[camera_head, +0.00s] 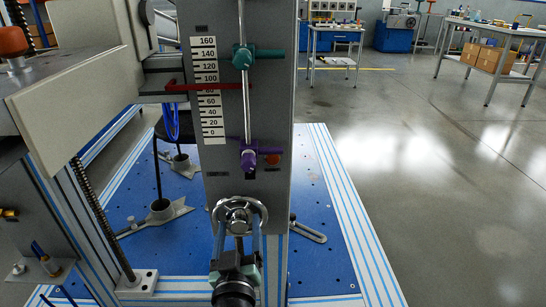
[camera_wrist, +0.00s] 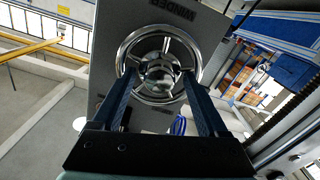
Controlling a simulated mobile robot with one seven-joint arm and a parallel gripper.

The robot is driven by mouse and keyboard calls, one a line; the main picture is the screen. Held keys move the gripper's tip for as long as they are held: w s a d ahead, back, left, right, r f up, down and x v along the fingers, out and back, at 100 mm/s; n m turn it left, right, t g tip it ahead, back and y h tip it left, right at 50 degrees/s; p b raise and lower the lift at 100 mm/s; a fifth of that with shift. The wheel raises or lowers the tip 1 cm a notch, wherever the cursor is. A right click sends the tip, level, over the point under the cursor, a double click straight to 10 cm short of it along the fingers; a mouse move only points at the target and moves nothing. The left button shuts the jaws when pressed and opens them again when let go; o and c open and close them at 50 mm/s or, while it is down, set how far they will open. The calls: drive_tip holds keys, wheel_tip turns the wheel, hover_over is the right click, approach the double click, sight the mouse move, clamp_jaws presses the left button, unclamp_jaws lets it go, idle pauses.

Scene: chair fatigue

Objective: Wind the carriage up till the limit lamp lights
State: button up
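The chrome handwheel (camera_head: 226,206) is on the front of the grey winder column (camera_head: 222,160). In the wrist view the wheel (camera_wrist: 133,46) sits below the word WINDER. My gripper (camera_head: 238,228) is at the wheel, its two fingers apart on either side of the hub (camera_wrist: 157,73); contact with the wheel is unclear. The red pointer (camera_head: 190,86) beside the carriage (camera_head: 165,82) stands between 80 and 100 on the scale (camera_head: 208,90). A green clamp (camera_head: 243,57) is higher on the rod, a purple clamp (camera_head: 249,155) lower. A small dull orange disc (camera_head: 272,159), possibly the lamp, looks unlit.
The column stands on a blue base plate (camera_head: 322,245) with pale rails. A pale panel (camera_head: 75,100) and threaded screw (camera_head: 97,215) are at left. Workbenches (camera_head: 335,27) stand at the back. The floor (camera_head: 420,170) at right is clear.

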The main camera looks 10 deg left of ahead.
drive_tip(key=shift+s+a+p, duration=0.1)
drive_tip(key=shift+s+p, duration=0.2)
drive_tip(key=shift+p, duration=0.45)
drive_tip(key=shift+p+v, duration=0.4)
drive_tip(key=shift+v, duration=1.2)
drive_tip(key=shift+r+n+p, duration=0.2)
drive_tip(key=shift+n+p, duration=0.6)
drive_tip(key=n+p, duration=0.2)
drive_tip(key=n, duration=0.2)
drive_tip(key=shift+d, duration=0.2)
drive_tip(key=n, duration=0.3)
drive_tip(key=shift+f, duration=0.25)
